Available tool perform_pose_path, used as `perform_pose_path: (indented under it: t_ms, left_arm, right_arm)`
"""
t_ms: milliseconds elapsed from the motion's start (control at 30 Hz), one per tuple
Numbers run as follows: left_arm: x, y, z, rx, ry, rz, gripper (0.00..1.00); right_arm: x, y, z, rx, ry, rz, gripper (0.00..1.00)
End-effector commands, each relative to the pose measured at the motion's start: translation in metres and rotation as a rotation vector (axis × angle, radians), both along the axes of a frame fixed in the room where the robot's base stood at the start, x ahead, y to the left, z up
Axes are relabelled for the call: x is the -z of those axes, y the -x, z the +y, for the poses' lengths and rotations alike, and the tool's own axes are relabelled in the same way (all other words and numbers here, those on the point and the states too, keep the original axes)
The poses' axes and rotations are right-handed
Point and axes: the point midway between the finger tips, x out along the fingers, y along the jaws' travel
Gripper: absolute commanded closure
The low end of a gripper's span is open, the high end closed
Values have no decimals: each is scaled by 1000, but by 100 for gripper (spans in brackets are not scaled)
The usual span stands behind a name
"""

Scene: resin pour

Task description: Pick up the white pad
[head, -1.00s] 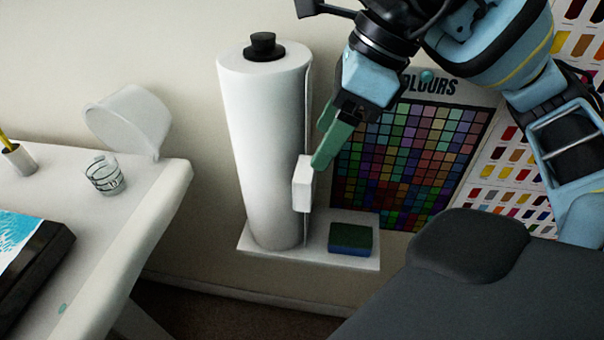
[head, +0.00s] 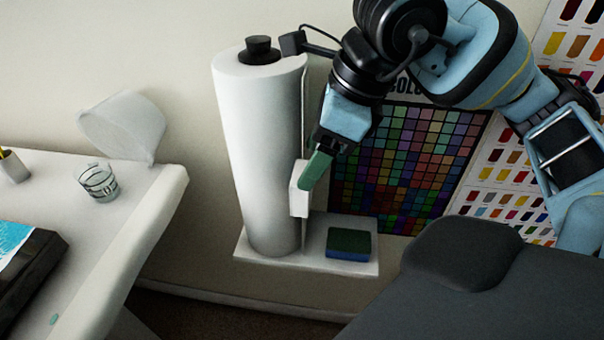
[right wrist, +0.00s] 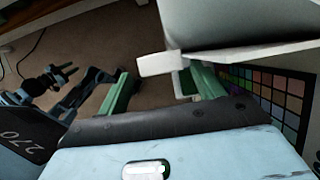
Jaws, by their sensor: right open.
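The white pad (head: 299,199) is a small white block standing upright at the right side of a tall white paper roll (head: 258,150), by its loose edge. In the right wrist view the pad (right wrist: 160,64) shows between my two green fingers in the picture, with a gap on each side. My right gripper (head: 316,170) is open, pointing down and left, and one finger overlaps the pad in the head view. I cannot tell whether it touches. The right gripper also shows in the right wrist view (right wrist: 165,88).
The roll stands on a white shelf (head: 270,260) with a green and blue sponge (head: 349,244). A colour chart (head: 420,165) is on the wall behind. A white table (head: 120,215) with a glass (head: 99,183) is at left.

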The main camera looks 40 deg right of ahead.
Motion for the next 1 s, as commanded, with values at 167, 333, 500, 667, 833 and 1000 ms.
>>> perform_pose_path:
  t_ms: [167,333,500,667,833,1000]
  left_arm:
    - [1,0,0,0,0,1,64]
    - [1,-2,0,0,-1,-3,64]
    - [1,-4,0,0,0,-7,64]
    - [1,-4,0,0,0,-7,64]
    - [1,-4,0,0,0,-7,64]
    - [1,-4,0,0,0,-7,64]
  right_arm:
    - [19,-6,5,1,0,2,33]
    - [23,-7,6,1,-1,-1,33]
    - [22,-7,6,1,-1,-1,38]
    - [22,-7,6,1,-1,-1,59]
    - [22,-7,6,1,-1,-1,72]
    - [21,-7,6,1,-2,-1,72]
